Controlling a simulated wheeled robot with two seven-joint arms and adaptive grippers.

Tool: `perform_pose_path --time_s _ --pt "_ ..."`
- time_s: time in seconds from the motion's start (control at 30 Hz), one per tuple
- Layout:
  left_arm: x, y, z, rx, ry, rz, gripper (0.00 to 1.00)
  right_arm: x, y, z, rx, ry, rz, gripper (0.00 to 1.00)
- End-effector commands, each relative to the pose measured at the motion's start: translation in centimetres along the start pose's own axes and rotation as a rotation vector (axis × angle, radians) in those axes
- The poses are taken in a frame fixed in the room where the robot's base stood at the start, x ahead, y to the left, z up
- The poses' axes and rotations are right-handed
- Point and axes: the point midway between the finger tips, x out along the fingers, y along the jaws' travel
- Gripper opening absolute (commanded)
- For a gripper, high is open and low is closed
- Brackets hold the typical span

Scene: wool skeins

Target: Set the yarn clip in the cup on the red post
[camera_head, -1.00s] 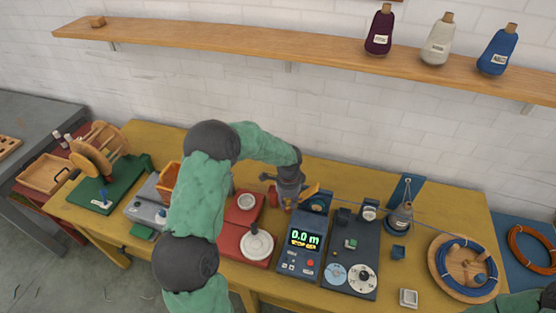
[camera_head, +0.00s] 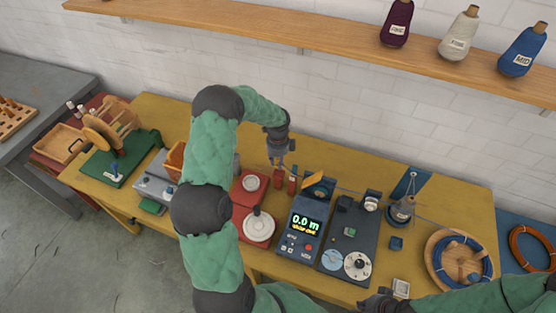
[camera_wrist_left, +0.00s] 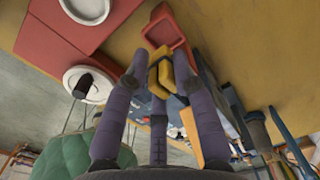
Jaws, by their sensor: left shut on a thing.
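The yarn clip (camera_wrist_left: 160,73) is a small yellow piece between the fingertips of my left gripper (camera_wrist_left: 162,66) in the left wrist view. My left gripper is shut on it. In the head view that gripper (camera_head: 280,160) points down just above a red post (camera_head: 279,178), and the clip cannot be made out there. The red open cup (camera_wrist_left: 168,32) shows just beyond the clip in the wrist view; the clip appears apart from it or at its edge. My right gripper (camera_head: 376,301) is at the bottom of the head view, its fingers unclear.
A red base with a white disc (camera_head: 258,227) lies in front. A wooden reel with blue yarn (camera_head: 459,263) is at the right.

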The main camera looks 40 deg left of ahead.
Motion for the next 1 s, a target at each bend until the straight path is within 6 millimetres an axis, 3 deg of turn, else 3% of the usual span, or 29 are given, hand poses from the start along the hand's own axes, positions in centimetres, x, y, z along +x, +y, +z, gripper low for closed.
perform_pose_path --time_s 0.5,0.93,0.97,1.0 --pt "4.5 0.0 -0.1 -0.001 0.000 0.000 0.05 2.8 1.0 -0.1 0.000 0.000 0.000 0.00" --pt "4.9 0.0 -0.1 -0.001 0.000 0.000 0.05 3.0 1.1 -0.1 0.000 0.001 0.000 0.00" --pt "4.9 0.0 -0.1 -0.001 0.000 0.000 0.32 3.0 1.1 -0.1 0.000 0.001 0.000 0.00" --pt "4.9 0.0 -0.1 -0.001 0.000 0.000 0.43 3.0 1.1 -0.1 0.000 0.001 0.000 0.00"
